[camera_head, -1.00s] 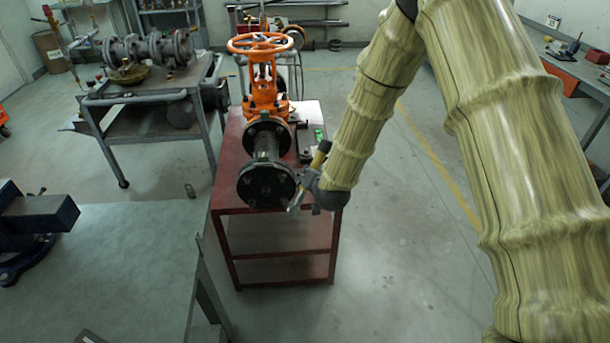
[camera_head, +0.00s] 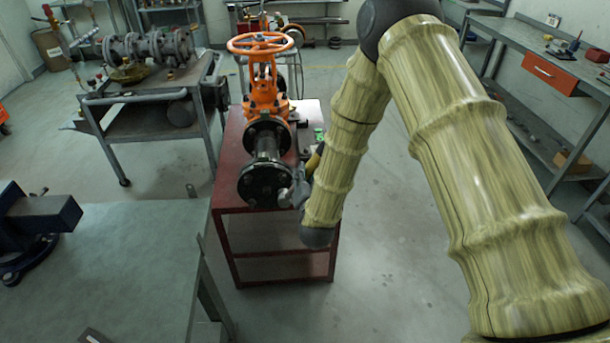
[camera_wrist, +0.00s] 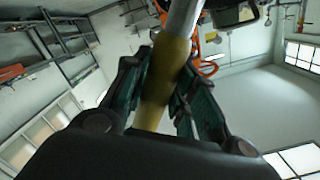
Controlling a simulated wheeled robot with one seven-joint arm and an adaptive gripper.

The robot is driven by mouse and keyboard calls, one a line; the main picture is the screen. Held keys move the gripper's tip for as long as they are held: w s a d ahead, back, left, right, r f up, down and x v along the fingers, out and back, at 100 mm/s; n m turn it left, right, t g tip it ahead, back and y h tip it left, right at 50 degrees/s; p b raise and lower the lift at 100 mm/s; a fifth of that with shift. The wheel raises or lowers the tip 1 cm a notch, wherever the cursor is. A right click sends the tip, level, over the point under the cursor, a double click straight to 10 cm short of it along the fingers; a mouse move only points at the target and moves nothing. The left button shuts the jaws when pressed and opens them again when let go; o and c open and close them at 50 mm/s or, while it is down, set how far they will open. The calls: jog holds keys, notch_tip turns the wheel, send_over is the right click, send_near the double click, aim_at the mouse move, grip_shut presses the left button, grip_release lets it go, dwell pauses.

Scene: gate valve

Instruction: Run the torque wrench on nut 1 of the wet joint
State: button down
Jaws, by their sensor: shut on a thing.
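The orange gate valve (camera_head: 263,90) stands on the red bench with its handwheel on top. Its dark flanged pipe points toward me, with the flange joint (camera_head: 266,135) behind and the end flange (camera_head: 264,184) in front. My gripper (camera_head: 296,190) is at the right side of the end flange. In the wrist view my gripper (camera_wrist: 165,100) is shut on the torque wrench (camera_wrist: 165,75) by its yellow handle, and the metal shaft runs up out of view. The wrench's yellow part (camera_head: 314,160) shows beside my arm. The wrench head and nut 1 cannot be made out.
The red bench (camera_head: 308,120) carries small items behind my arm. A grey table (camera_head: 130,260) with a blue vise (camera_head: 35,225) is at the front left. A trolley (camera_head: 150,98) with a pipe assembly stands at the back left. The floor right of the bench is clear.

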jog(key=shift+s+r+t+h, duration=0.3)
jog(key=shift+s+r+t, duration=0.25)
jog(key=shift+s, duration=0.1)
dwell(0.3)
jog(key=shift+w+b, duration=0.65)
jog(key=shift+w, duration=1.15)
jog(key=shift+w+b, duration=0.9)
jog(key=shift+w, duration=0.85)
dwell(0.4)
jog(key=shift+w+r+b, duration=0.15)
jog(key=shift+w+b, duration=0.05)
jog(key=shift+b, duration=0.1)
dwell(1.0)
jog(key=shift+s, duration=0.15)
dwell(0.5)
